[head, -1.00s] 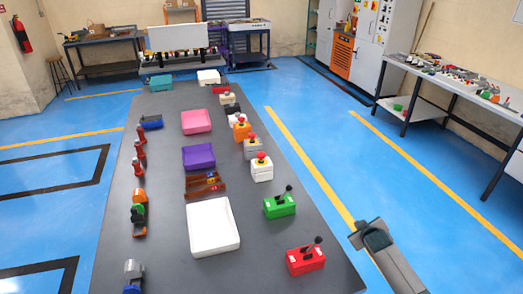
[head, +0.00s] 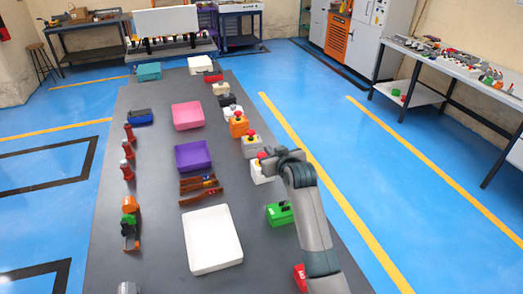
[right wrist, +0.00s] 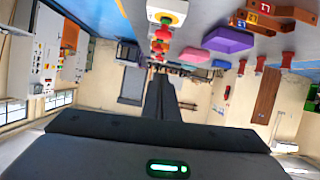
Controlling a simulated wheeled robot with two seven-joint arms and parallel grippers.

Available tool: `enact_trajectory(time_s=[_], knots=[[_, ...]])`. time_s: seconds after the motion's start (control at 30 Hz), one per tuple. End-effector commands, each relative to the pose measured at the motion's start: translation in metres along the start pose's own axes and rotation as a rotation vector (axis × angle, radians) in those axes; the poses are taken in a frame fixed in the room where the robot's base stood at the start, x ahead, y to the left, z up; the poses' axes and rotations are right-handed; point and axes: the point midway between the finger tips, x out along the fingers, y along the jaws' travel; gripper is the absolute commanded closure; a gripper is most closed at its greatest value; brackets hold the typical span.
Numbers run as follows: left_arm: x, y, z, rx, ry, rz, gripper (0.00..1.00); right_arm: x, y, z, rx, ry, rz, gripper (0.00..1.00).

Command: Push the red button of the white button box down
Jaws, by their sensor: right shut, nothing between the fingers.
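The white button box (head: 257,174) stands in the row along the right side of the dark table. Whether the gripper touches the box cannot be told. My left gripper is not in view.
A light grey button box (head: 252,148) and an orange one (head: 238,128) stand behind the white one. A green lever box (head: 278,214) and a red box (head: 300,278) are nearer, partly behind my arm. A white tray (head: 213,240) and purple tray (head: 193,155) lie left.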

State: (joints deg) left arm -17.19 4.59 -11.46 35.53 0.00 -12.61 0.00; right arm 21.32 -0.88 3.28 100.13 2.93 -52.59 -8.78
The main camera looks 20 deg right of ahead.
Motion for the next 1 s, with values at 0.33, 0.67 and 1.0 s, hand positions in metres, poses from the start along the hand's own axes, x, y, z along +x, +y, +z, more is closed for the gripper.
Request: enact_trajectory(time_s=[0.33, 0.67, 1.0], knots=[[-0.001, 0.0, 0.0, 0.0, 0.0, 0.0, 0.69, 0.001, 0.001, 0.001, -0.001, -0.001, 0.001, 1.0], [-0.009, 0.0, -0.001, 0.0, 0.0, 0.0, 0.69, 0.021, 0.001, 0.0, -0.002, -0.003, 0.0, 1.0], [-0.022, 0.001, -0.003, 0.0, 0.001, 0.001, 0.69, 0.059, 0.001, -0.001, -0.001, -0.003, 0.0, 1.0]])
